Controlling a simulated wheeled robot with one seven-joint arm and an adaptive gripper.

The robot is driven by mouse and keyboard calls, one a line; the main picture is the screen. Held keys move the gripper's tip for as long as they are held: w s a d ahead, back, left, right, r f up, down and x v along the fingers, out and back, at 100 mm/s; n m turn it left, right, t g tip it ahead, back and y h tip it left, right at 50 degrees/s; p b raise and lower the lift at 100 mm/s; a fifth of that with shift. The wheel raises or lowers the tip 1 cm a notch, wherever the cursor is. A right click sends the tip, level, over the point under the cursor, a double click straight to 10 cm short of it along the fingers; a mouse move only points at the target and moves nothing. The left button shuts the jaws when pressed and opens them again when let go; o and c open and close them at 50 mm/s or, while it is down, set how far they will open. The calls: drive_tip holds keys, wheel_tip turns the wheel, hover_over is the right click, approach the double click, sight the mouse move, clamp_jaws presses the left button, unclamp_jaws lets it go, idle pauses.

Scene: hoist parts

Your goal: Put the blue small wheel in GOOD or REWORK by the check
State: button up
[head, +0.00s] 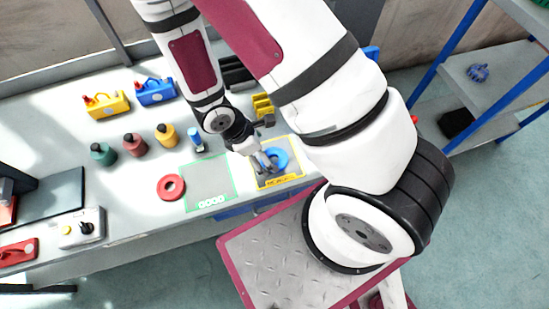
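The blue small wheel (279,157) is at the yellow-outlined REWORK area (293,178). My gripper (263,164) points down at the left side of this wheel, with its fingers overlapping the wheel in the picture. Whether the fingers are closed on its rim or only beside it cannot be told, nor whether the wheel rests on the surface. The green-outlined GOOD area (207,180) lies to the left and is empty.
A red ring-shaped wheel (171,187) lies left of the GOOD area. Teal (103,154), dark red (134,145) and yellow (166,135) bottle-shaped parts stand behind it. A yellow block (106,104) and a blue block (155,91) are at the back. A button box (80,228) is front left.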

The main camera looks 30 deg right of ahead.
sight(275, 160)
drive_tip(key=shift+s+d+f+p, duration=0.2)
drive_tip(key=shift+d+f+p, duration=0.2)
drive_tip(key=shift+f, duration=0.2)
drive_tip(key=shift+s+d+f+p, duration=0.25)
drive_tip(key=shift+f+p, duration=0.1)
drive_tip(key=shift+f, duration=0.2)
drive_tip(key=shift+w+p+x, duration=0.2)
drive_tip(key=shift+p+x, duration=0.25)
drive_tip(key=shift+x, duration=0.55)
drive_tip(key=c, duration=1.9)
drive_tip(key=shift+r, duration=0.1)
drive_tip(key=shift+w+r+b, duration=0.1)
drive_tip(key=shift+r+b, duration=0.6)
drive_tip(key=shift+r, duration=0.7)
drive_tip(key=s+p, duration=0.2)
drive_tip(key=s, duration=0.3)
drive_tip(key=s+r+p, duration=0.1)
drive_tip(key=s+p, duration=0.2)
drive_tip(key=s, duration=0.2)
drive_tip(key=s+r+p, duration=0.1)
drive_tip(key=s+p, duration=0.1)
drive_tip(key=s, duration=0.4)
drive_tip(key=shift+s+d, duration=0.1)
